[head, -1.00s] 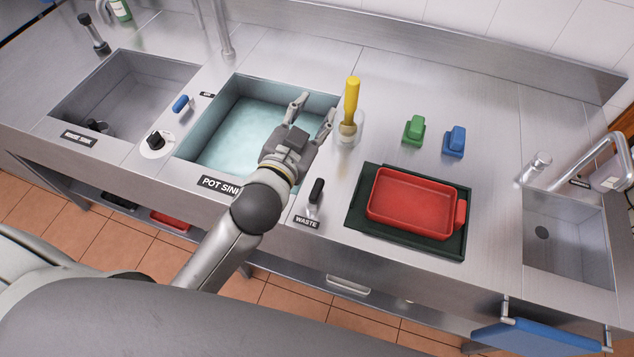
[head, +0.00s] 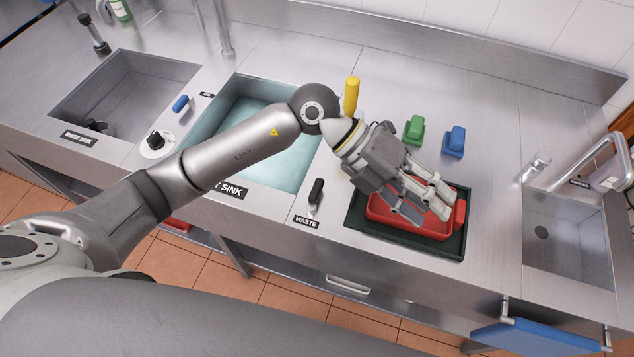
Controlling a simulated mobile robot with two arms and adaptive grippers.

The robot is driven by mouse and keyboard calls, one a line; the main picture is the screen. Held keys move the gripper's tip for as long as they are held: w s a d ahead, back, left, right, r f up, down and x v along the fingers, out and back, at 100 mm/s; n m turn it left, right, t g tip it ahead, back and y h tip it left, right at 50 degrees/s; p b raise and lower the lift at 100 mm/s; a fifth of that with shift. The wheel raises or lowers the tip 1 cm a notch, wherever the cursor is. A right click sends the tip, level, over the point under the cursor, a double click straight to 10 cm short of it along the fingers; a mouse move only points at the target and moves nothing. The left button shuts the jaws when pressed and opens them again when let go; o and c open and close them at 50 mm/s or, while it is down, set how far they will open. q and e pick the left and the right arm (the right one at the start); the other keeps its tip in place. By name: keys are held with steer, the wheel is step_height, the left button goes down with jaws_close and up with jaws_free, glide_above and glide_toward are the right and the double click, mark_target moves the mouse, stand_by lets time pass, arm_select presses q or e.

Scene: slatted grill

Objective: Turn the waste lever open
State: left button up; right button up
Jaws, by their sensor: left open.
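The waste lever (head: 316,192) has a black handle and stands on the steel counter just right of the pot sink, behind a black WASTE label (head: 306,222). My left gripper (head: 432,208) is open and empty, over the red tray to the right of the lever. It is apart from the lever, and its fingers point down and to the right. My left arm crosses over the pot sink (head: 290,180) and hides part of its water. My right gripper is not in view.
A yellow-handled brush (head: 352,95) stands behind my left wrist. Green (head: 414,130) and blue (head: 454,142) scrubbers sit at the back. An empty sink (head: 570,255) with a tap is at the right.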

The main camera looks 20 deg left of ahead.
arm_select(q)
steer(key=w+a+f+t+y, duration=0.1)
steer(key=w+a+f+y, duration=0.2)
steer(key=a+f+y, duration=0.35)
steer(key=n+t+y, duration=0.1)
steer(key=n+y, duration=0.1)
steer(key=y, duration=0.4)
glide_above(317, 187)
step_height(317, 187, down, 10)
steer(key=p, duration=0.3)
steer(key=shift+f, duration=0.55)
jaws_close()
